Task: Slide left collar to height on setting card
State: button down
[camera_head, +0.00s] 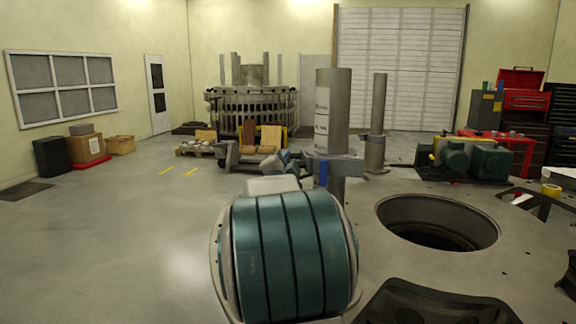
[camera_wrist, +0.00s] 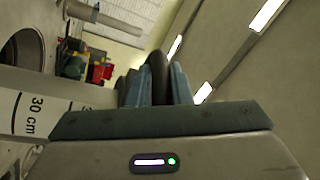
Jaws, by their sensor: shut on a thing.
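The left post (camera_head: 340,85) stands upright on the turret plate (camera_head: 400,265) in the head view. It bears a white scale strip (camera_head: 321,112). A grey collar (camera_head: 345,167) sits around its lower part. In the wrist view the scale strip (camera_wrist: 38,108) shows "30 cm" beside black marks. My gripper (camera_wrist: 157,84) is shut on a dark rounded part (camera_wrist: 158,62), seen between its two blue-grey fingers. It looks like the collar's handle, but its join to the collar is hidden. My arm hides the gripper in part in the head view. I cannot make out a setting card.
A thinner right post (camera_head: 379,100) with its own collar (camera_head: 375,153) stands behind to the right. A large round hole (camera_head: 437,222) opens in the plate. Green and yellow machinery (camera_head: 470,158) stands at the back right.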

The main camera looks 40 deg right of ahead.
jog(key=shift+r, duration=0.25)
jog(key=c, duration=1.3)
grip_release()
jog(key=shift+a, duration=0.1)
jog(key=shift+c, duration=0.2)
jog(key=shift+f, duration=0.15)
jog(key=b+v, duration=0.3)
jog(key=v, duration=1)
jog(key=shift+s+a, duration=0.25)
jog(key=shift+f, duration=0.1)
